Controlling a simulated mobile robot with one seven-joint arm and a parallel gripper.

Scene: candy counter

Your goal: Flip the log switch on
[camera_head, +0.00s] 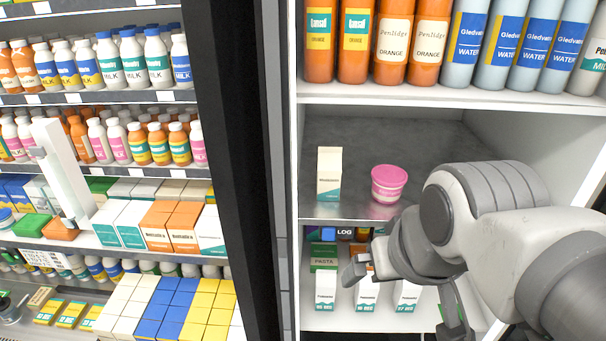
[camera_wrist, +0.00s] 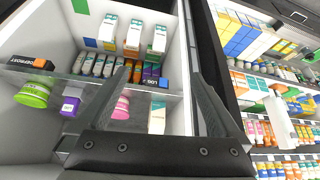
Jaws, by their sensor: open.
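The log switch is a small dark plate lettered LOG (camera_head: 344,233) with a blue square beside it, on the front edge under the middle shelf of the right cabinet. In the wrist view the LOG plate (camera_wrist: 157,83) appears upside down, between my two fingers in the picture. I cannot tell its on or off position. My gripper (camera_head: 405,295) is open and empty, in front of the lower shelf, below and right of the switch in the head view. Its fingers (camera_wrist: 160,75) are spread in the wrist view, and no contact with the switch shows.
A white carton (camera_head: 329,174) and a pink-lidded tub (camera_head: 389,183) stand on the shelf above. Small white boxes (camera_head: 325,290) stand on the lower shelf near my fingers. A DEFROST plate (camera_wrist: 31,63) is on the same edge. A dark post (camera_head: 230,150) borders the cabinet.

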